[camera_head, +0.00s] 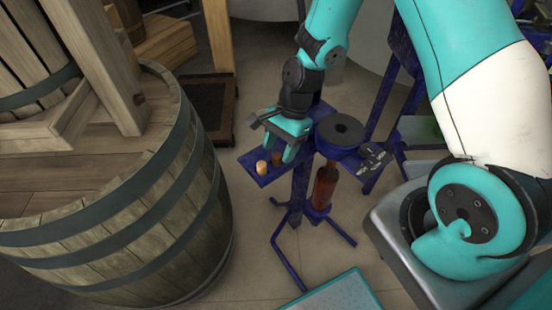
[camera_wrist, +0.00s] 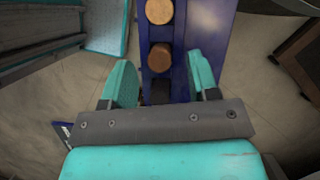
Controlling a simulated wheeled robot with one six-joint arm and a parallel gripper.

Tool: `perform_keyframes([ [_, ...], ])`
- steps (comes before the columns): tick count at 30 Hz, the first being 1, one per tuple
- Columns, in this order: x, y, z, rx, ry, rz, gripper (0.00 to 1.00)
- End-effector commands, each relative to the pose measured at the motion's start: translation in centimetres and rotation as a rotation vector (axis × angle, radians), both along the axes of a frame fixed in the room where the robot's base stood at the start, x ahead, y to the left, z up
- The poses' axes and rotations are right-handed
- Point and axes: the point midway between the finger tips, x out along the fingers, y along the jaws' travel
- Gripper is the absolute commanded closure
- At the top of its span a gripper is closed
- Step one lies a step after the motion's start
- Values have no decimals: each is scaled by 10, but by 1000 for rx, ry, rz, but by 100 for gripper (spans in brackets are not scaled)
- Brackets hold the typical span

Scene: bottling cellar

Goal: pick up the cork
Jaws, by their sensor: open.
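A pale cork (camera_head: 262,168) stands near the front end of a narrow blue shelf (camera_head: 266,180). A darker brown cork (camera_head: 277,158) stands just behind it. In the wrist view the pale cork (camera_wrist: 160,11) is at the top edge and the brown cork (camera_wrist: 160,56) lies nearer, just ahead of the fingertips and roughly centred. My gripper (camera_head: 281,152) is open and empty over the shelf; its two teal fingers (camera_wrist: 161,78) stand apart on either side of the shelf's middle. A dark shape (camera_wrist: 160,90) between them is partly hidden by the gripper body.
A blue stand with a black round disc (camera_head: 340,129) and a reddish-brown bottle (camera_head: 325,188) is right of my gripper. A large wooden barrel (camera_head: 190,200) fills the left, close to the shelf. A teal-edged tray (camera_head: 340,295) lies at the bottom. Bare floor shows between barrel and stand.

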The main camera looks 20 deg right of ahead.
Motion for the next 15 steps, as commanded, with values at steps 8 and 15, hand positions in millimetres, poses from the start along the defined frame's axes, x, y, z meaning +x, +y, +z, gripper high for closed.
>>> perform_keyframes([
  [8, -2, 7, -17, 0, -2, 1, 46],
  [15, -3, 7, -17, 0, -2, 1, 71],
])
